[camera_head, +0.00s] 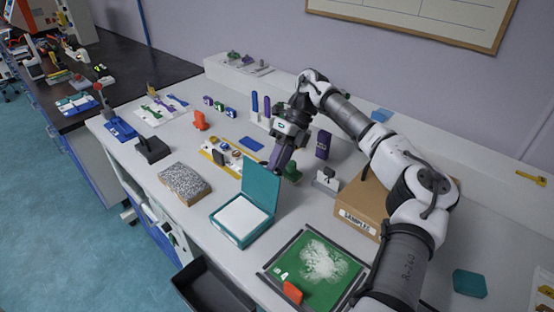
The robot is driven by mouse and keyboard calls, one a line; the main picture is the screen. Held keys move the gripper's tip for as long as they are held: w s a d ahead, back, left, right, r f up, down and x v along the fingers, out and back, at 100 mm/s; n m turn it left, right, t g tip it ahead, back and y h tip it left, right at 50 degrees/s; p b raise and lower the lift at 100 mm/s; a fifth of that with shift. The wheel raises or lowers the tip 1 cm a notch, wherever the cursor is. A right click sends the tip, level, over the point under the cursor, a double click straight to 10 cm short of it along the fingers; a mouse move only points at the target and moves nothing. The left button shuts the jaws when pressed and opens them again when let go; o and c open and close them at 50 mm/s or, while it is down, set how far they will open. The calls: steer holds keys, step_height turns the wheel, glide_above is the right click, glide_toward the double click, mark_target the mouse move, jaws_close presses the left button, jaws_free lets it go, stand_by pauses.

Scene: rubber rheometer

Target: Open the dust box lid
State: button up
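A teal box (229,235) with a white inside stands near the front edge of the table; it appears to be the dust box. Its teal lid (262,187) stands raised, about upright, along the box's far right side. My gripper (273,168) points down just behind the lid's top edge. I cannot tell whether it touches the lid. The lid partly hides the fingertips, and whether the fingers are open or shut is unclear.
A speckled grey block (185,183) lies left of the box. A green mat (300,282) with white powder is in front, and a cardboard sample box (358,222) stands to the right. A grey device (326,180) stands behind. A black bin (205,290) is below the table's front edge.

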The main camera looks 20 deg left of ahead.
steer(key=shift+o, duration=0.8)
steer(key=shift+w+f, duration=0.2)
steer(key=shift+f, duration=0.1)
steer(key=shift+r, duration=0.2)
steer(key=shift+r, duration=0.1)
steer(key=p+v, duration=0.4)
steer(key=v, duration=0.9)
steer(key=shift+r, duration=0.25)
steer(key=shift+w+d, duration=0.1)
steer(key=shift+w, duration=0.05)
